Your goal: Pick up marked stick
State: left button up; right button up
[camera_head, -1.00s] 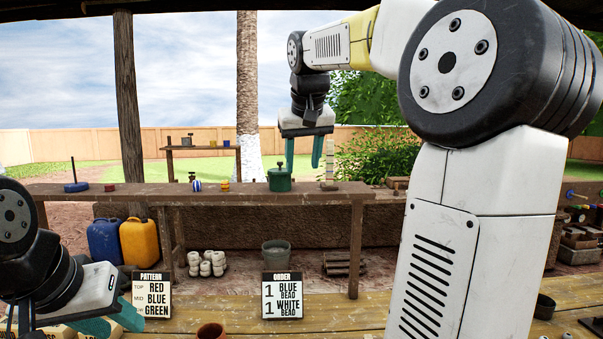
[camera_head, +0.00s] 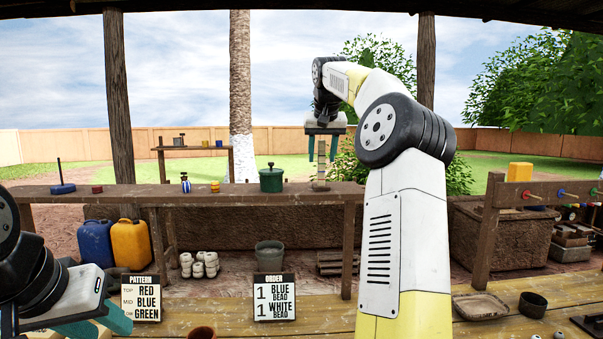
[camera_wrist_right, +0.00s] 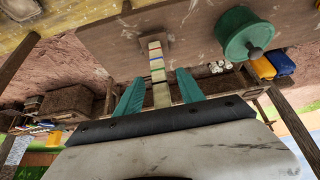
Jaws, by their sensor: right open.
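The marked stick (camera_head: 320,174) stands upright on the long wooden shelf (camera_head: 235,192). In the right wrist view the stick (camera_wrist_right: 157,69) is pale with red, green and blue bands, set on a small flat base. My right gripper (camera_head: 321,157) is open above the shelf, its teal fingers pointing down. In the wrist view its fingers (camera_wrist_right: 157,80) are on either side of the stick, with a gap to each. My left gripper (camera_head: 108,326) is at lower left over the front table, its fingers apart; its lower part is cut off by the frame.
A green lidded pot (camera_head: 271,181) stands on the shelf left of the stick. Two signs, PATTERN (camera_head: 141,298) and ORDER (camera_head: 274,298), stand on the front table (camera_head: 370,318).

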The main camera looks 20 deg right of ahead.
jog(key=x, duration=0.2)
jog(key=shift+w+d+f, duration=0.1)
jog(key=shift+w+f, duration=0.05)
jog(key=shift+f, duration=0.15)
grip_shut()
jog(key=shift+r, duration=0.2)
